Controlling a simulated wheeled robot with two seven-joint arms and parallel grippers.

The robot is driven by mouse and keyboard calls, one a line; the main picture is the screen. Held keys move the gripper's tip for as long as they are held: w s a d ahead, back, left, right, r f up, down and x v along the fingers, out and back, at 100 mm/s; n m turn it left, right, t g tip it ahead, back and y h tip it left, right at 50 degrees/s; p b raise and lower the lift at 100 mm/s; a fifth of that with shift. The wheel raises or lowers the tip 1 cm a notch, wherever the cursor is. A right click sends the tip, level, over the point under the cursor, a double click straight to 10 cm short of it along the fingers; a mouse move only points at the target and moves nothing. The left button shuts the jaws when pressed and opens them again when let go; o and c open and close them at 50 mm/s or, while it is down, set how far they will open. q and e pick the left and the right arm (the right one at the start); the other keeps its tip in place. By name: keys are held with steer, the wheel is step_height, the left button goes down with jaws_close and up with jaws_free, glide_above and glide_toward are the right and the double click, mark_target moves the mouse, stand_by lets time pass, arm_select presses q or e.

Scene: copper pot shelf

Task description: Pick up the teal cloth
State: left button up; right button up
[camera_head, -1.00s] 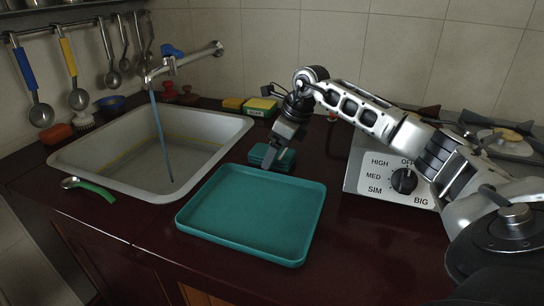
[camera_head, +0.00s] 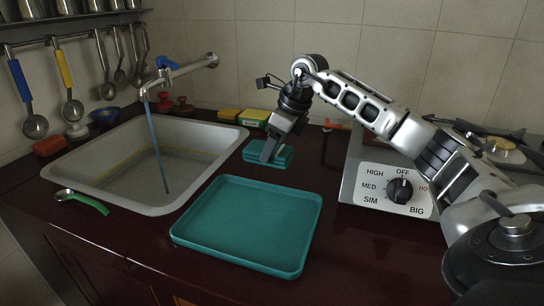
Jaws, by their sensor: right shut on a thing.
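The teal cloth (camera_head: 283,156) is a small folded stack on the dark counter, behind the teal tray and right of the sink. My right gripper (camera_head: 267,157) points down at the cloth's left part and is shut on it. The fingers hide part of the cloth. The cloth appears to be at counter level; I cannot tell whether it is lifted. My left gripper is not in view.
An empty teal tray (camera_head: 248,226) lies in front of the cloth. The sink (camera_head: 110,165) with running tap is at left. Yellow-topped sponges (camera_head: 254,115) stand behind the gripper. The stove (camera_head: 362,186) is at right.

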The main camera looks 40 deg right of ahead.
steer(key=s+r, duration=0.1)
steer(key=s+a+r, duration=0.1)
steer(key=r, duration=0.1)
steer(key=s+r, duration=0.1)
steer(key=shift+s+a+r, duration=0.2)
steer(key=shift+a+r, duration=0.05)
steer(key=shift+a, duration=0.1)
steer(key=s+a+r+b, duration=0.1)
steer(key=s+a+r, duration=0.3)
steer(key=s, duration=0.4)
steer(key=shift+a, duration=0.25)
steer(key=shift+o, duration=0.6)
steer(key=shift+c, duration=0.2)
